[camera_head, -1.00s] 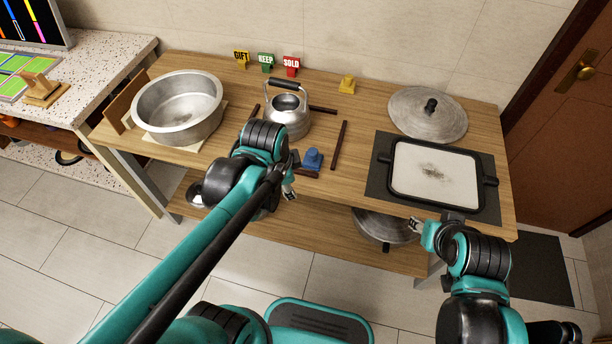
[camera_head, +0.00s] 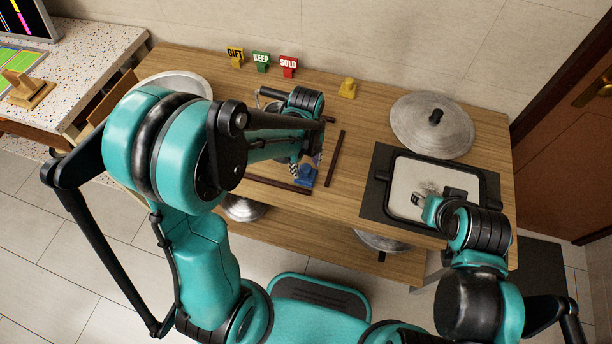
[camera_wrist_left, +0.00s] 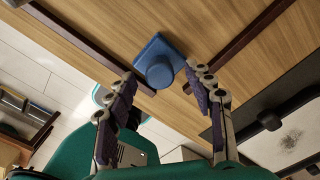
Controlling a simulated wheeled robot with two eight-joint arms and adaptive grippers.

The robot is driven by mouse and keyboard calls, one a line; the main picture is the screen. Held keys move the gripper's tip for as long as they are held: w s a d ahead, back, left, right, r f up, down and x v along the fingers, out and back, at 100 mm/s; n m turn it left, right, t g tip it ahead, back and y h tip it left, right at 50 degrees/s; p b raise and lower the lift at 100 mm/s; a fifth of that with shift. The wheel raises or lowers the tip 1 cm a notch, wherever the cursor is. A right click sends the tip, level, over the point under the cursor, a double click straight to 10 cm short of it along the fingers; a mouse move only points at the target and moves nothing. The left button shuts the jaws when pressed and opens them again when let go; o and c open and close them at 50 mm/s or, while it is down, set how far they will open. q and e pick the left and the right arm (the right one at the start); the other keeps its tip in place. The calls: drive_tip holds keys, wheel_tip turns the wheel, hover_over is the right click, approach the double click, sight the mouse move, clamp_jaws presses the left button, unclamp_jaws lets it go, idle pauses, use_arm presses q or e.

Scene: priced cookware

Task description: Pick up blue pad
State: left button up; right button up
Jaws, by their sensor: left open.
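The blue pad (camera_head: 304,177), a small square block with a round knob, lies on the wooden table near its front edge. It also shows in the left wrist view (camera_wrist_left: 174,48), knob facing the camera. My left gripper (camera_head: 306,164) is open above the pad. In the left wrist view its two fingers (camera_wrist_left: 162,88) spread to either side of the knob, with nothing between them that I can see held. My right gripper (camera_head: 428,201) is over the black-rimmed tray; its jaw opening is not clear.
Dark strips (camera_head: 335,158) lie around the pad. The black-rimmed tray (camera_head: 488,185) and a round lid (camera_head: 415,115) are at the right. GIFT, KEEP (camera_head: 261,60) and SOLD signs and a yellow block (camera_head: 347,88) stand at the back.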

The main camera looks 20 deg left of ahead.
use_arm(q)
wheel_tip(320, 180, down, 2)
drive_tip(key=shift+f+b, duration=0.25)
drive_tip(key=shift+b, duration=0.05)
drive_tip(key=shift+r, duration=0.1)
use_arm(e)
drive_tip(key=shift+f, duration=0.55)
use_arm(q)
clamp_jaws()
drive_tip(key=shift+r, duration=0.1)
use_arm(e)
drive_tip(key=shift+r, duration=0.1)
use_arm(q)
wheel_tip(320, 180, up, 5)
drive_tip(key=p, duration=0.2)
drive_tip(key=shift+f+p, duration=0.2)
drive_tip(key=shift+p, duration=0.15)
drive_tip(key=s+d+r+p, duration=0.3)
drive_tip(key=s+d+r, duration=0.3)
drive_tip(key=d, duration=0.4)
use_arm(e)
wheel_tip(320, 180, up, 6)
drive_tip(key=shift+f, duration=0.25)
use_arm(q)
drive_tip(key=shift+d+r, duration=0.1)
